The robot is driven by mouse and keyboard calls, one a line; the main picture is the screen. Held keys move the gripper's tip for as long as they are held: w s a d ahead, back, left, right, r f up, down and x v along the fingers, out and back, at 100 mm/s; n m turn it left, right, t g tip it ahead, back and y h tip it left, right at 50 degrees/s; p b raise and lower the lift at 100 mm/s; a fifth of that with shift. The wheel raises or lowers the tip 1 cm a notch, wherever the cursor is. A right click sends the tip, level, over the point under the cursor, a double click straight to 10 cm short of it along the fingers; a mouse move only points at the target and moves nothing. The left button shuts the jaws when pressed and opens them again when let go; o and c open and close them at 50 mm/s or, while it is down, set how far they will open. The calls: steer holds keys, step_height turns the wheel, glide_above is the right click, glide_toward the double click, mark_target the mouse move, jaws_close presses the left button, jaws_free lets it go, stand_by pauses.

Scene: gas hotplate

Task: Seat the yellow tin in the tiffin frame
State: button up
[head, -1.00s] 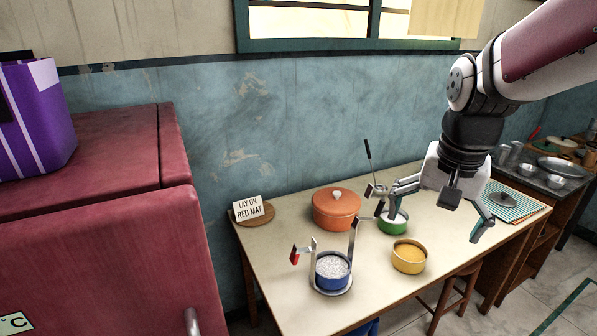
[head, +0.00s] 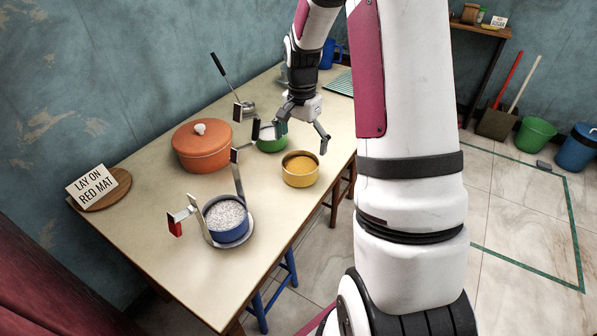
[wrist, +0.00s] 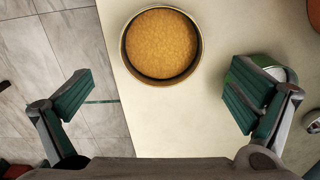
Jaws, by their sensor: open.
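The yellow tin (head: 300,172) stands upright near the table's right edge, filled with orange-yellow food. It also shows at the top of the wrist view (wrist: 161,45). The metal tiffin frame (head: 239,176) stands to its left, with upright side straps and a red-ended latch. A blue tin (head: 228,234) with white contents sits in the frame's base. My gripper (head: 301,139) is open and empty, just behind the yellow tin in the head view. In the wrist view its spread fingers (wrist: 158,98) lie below the tin, one on either side. It is not touching the tin.
A green tin (head: 272,145) stands beside my gripper, close to one finger. An orange lidded pot (head: 200,152) stands left of it, with a long-handled utensil (head: 232,85) behind. A sign (head: 92,186) rests by a round board. The table's front left is clear.

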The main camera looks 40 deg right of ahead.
mark_target(300, 165)
step_height(300, 165, down, 9)
steer(key=shift+a+r+b, duration=0.1)
steer(key=shift+r+b, duration=0.1)
steer(key=shift+b, duration=0.2)
steer(key=shift+w, duration=0.1)
steer(key=c, duration=1.4)
steer(key=shift+o, duration=0.2)
steer(key=shift+r, duration=0.1)
steer(key=shift+r, duration=0.6)
step_height(300, 165, up, 2)
steer(key=shift+r, duration=0.15)
steer(key=s+d, duration=0.3)
steer(key=s, duration=0.4)
steer(key=s+d+r+p, duration=0.1)
steer(key=s+d, duration=0.2)
steer(key=s, duration=0.4)
steer(key=shift+s+r, duration=0.2)
steer(key=shift+s, duration=0.2)
